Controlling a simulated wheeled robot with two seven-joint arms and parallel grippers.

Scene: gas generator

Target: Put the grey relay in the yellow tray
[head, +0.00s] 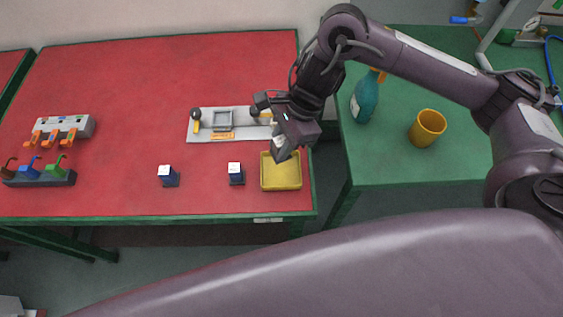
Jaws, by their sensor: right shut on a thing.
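The yellow tray (281,178) lies on the red table near its front right corner, and it looks empty. My right gripper (279,138) is just above and behind the tray's back edge. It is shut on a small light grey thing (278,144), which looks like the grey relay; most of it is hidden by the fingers. My left gripper is not in view.
Two dark blue blocks with white tops (168,176) (236,173) stand left of the tray. A grey plate with a square recess (222,120) lies behind it. Coloured hooks on racks (55,165) are far left. A green table (400,165) holds a teal bottle (366,98) and orange cup (427,128).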

